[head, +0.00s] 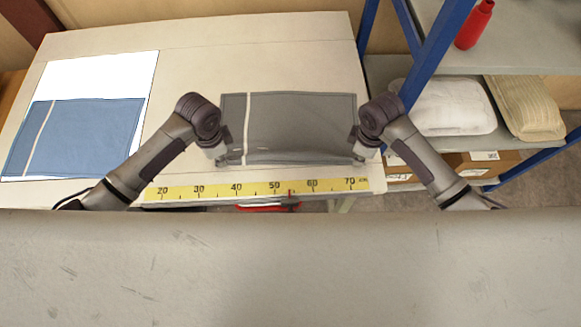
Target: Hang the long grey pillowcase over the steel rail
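The grey pillowcase (300,122), with a pale stripe near its left end, is spread out at the front middle of the table. My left gripper (229,158) is at its lower left edge, and my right gripper (357,155) is at its lower right edge. Both fingertips are small and partly hidden by my wrists, so I cannot tell whether they are closed on the cloth. I cannot make out the steel rail for certain.
A blue pillowcase (80,135) lies on a white sheet (100,75) at left. A yellow ruler (215,191) runs along the table's (255,55) front edge. At right, a blue-framed shelf (540,60) holds a red bottle (474,25), a white pillow (450,108) and a beige pillow (525,106).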

